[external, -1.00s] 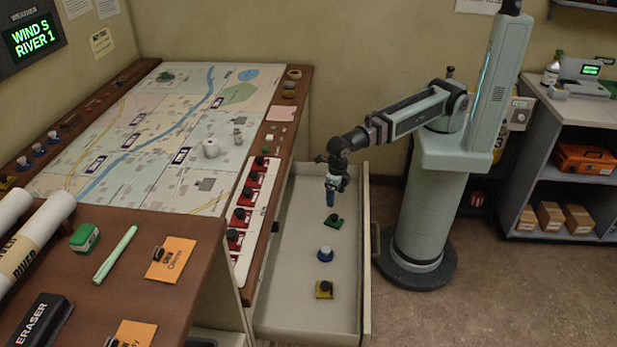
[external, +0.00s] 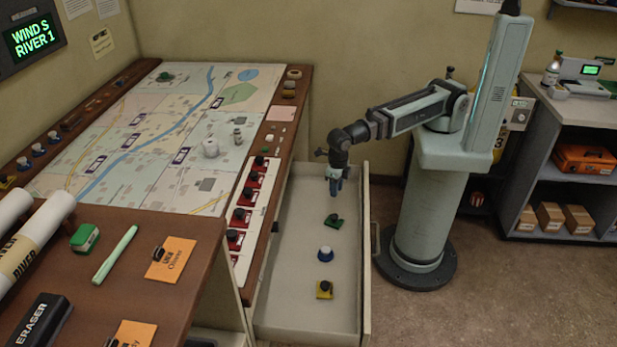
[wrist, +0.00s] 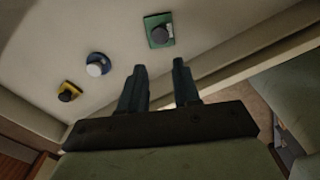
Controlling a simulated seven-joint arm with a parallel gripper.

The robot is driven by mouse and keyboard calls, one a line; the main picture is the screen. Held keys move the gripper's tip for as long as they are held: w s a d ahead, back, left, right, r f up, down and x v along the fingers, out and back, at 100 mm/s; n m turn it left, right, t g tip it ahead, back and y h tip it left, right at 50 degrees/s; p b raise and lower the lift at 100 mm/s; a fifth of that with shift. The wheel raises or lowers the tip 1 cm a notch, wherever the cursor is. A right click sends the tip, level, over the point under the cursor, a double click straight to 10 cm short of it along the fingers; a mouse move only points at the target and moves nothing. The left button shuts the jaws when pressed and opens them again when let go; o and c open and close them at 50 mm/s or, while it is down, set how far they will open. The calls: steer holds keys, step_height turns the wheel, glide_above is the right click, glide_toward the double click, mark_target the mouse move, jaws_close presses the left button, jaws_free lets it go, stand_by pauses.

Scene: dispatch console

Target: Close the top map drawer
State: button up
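The top map drawer (external: 292,308) is pulled far out from the right side of the map table. A dark handle (external: 376,238) shows on its outer front face. Inside lie a green piece (external: 333,220), a blue round piece (external: 325,253) and a yellow piece (external: 324,289). My gripper (external: 335,192) hangs pointing down over the far end of the drawer, beyond the green piece. In the wrist view my gripper (wrist: 160,72) has its two fingers apart with nothing between them. The green piece (wrist: 159,30) lies ahead of the fingertips.
The map table (external: 215,250) stands left of the drawer, with red holders (external: 247,197) along its edge. A shelf unit (external: 570,115) stands at the right. Bare floor (external: 480,300) lies right of the drawer front.

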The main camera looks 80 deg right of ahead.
steer(key=shift+r, duration=0.75)
steer(key=shift+c, duration=0.7)
steer(key=shift+a+r, duration=0.25)
steer(key=shift+c, duration=0.8)
steer(key=a+f+t+h, duration=0.1)
steer(key=a, duration=0.3)
steer(key=s+a+t+h, duration=0.1)
steer(key=a, duration=0.2)
steer(key=a+f+n+t+h, duration=0.1)
steer(key=a+t+h, duration=0.1)
steer(key=a, duration=0.2)
steer(key=shift+s+a+f, duration=0.3)
steer(key=shift+f, duration=0.05)
jaws_close()
steer(key=s+a+r+n+t, duration=0.1)
steer(key=s+a+t, duration=0.5)
steer(key=a, duration=0.5)
steer(key=s+a+n+t, duration=0.1)
steer(key=s+a+t, duration=0.3)
steer(key=s+a, duration=0.55)
steer(key=s+a+r+n+t+y, duration=0.15)
steer(key=s+a+t+y, duration=0.25)
steer(key=s+a, duration=0.75)
step_height(320, 180, down, 10)
steer(key=s+d, duration=0.1)
steer(key=s, duration=0.1)
steer(key=w, duration=1.4)
steer(key=shift+w+f, duration=0.25)
steer(key=shift+f, duration=0.05)
